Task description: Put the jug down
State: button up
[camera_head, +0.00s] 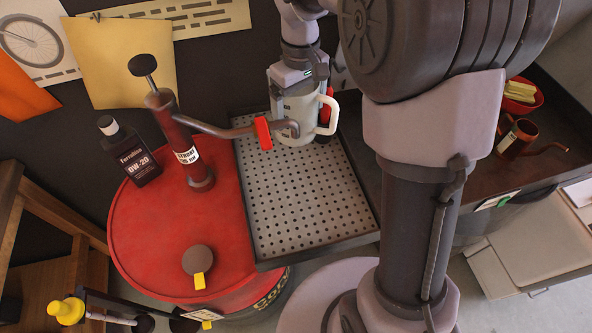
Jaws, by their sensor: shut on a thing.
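The jug (297,106) is pale grey with a white handle on its right side. It looks upright over the far end of a perforated metal tray (308,200). My gripper (297,84) comes down from above and is shut on the jug near its top. The fingertips are hard to make out. I cannot tell whether the jug's base touches the tray. The pump's outlet pipe (222,131), with a red clip (263,133), reaches across the jug's lower front.
A red drum (180,240) stands left of the tray, carrying the hand pump (182,145), a black oil bottle (130,152) and a round cap (198,260). A copper oil can (517,138) and red bowl (522,95) sit on the right bench. The tray's near part is clear.

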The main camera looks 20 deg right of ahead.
notch_tip(320, 180, down, 17)
jog(key=b, duration=0.4)
jog(key=o, duration=1.2)
jog(key=shift+c, duration=0.2)
jog(key=shift+o, duration=0.2)
jog(key=shift+w, duration=0.1)
jog(key=shift+r, duration=0.1)
